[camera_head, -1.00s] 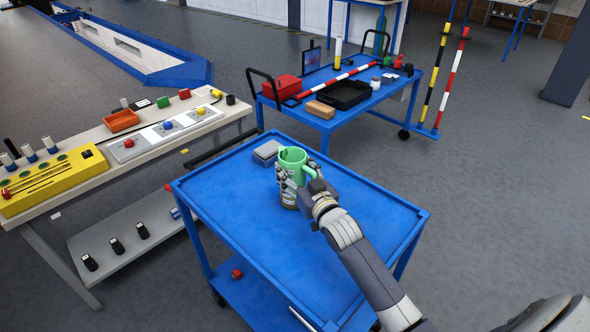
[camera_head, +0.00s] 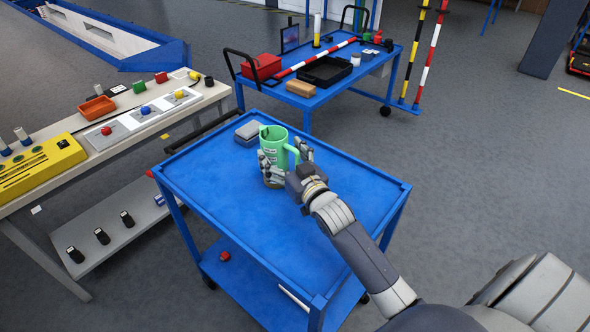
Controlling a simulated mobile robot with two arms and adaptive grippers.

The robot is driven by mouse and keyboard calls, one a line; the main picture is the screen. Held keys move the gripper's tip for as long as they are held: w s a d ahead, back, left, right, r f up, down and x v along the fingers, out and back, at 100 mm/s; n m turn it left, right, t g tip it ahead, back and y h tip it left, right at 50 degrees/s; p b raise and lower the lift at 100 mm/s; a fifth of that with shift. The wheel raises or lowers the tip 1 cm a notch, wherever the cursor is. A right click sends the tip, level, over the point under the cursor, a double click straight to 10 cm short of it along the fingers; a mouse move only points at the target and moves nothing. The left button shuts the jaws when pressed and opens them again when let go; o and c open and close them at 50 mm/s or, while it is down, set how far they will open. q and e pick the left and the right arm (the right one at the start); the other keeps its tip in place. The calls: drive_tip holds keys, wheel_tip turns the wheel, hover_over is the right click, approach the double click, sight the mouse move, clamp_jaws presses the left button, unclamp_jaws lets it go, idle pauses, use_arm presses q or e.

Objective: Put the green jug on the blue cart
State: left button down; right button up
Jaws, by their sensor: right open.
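The green jug (camera_head: 273,147) stands upright, as far as I can see, on the top of the blue cart (camera_head: 230,205), toward its far edge. Its handle points right. My right gripper (camera_head: 282,176) is open, with its fingers low on either side of the jug. Whether they touch the jug I cannot tell. The gripper hides part of the jug's lower right side. My left gripper is not in view.
A grey-and-blue box (camera_head: 248,131) lies just behind the jug. A workbench (camera_head: 120,148) with switches stands at the left. A second blue cart (camera_head: 300,98), with a red box (camera_head: 262,67) and a black tray (camera_head: 325,71), stands behind. The near cart top is mostly clear.

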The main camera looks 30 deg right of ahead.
drive_tip(key=s, duration=0.9)
drive_tip(key=shift+s+b, duration=0.25)
drive_tip(key=shift+b, duration=0.1)
